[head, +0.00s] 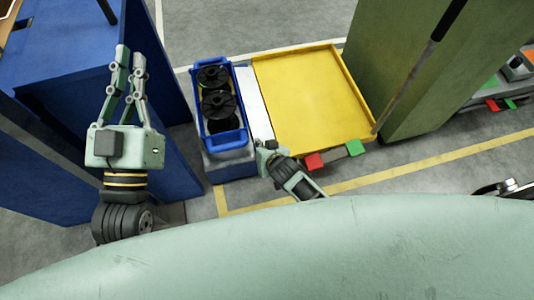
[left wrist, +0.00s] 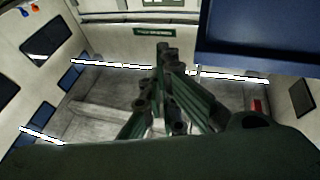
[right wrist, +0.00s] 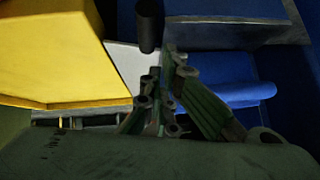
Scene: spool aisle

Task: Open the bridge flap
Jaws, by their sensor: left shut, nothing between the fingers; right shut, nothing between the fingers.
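A narrow pale panel (head: 254,103), which looks like the bridge flap, fills the gap between the blue crate and the yellow tray (head: 312,95). It also shows as a pale plate (right wrist: 122,62) in the right wrist view. My right gripper (head: 267,146) is at the near end of this panel, shut and empty; whether it touches is unclear. In the right wrist view its fingers (right wrist: 168,52) point towards a dark upright cylinder (right wrist: 149,25) by the plate. My left gripper (head: 130,56) is shut and empty in front of blue furniture, well left of the panel.
The blue crate (head: 228,143) holds black spools (head: 217,104) and stands on a grey-blue base. Grey floor is clear beyond.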

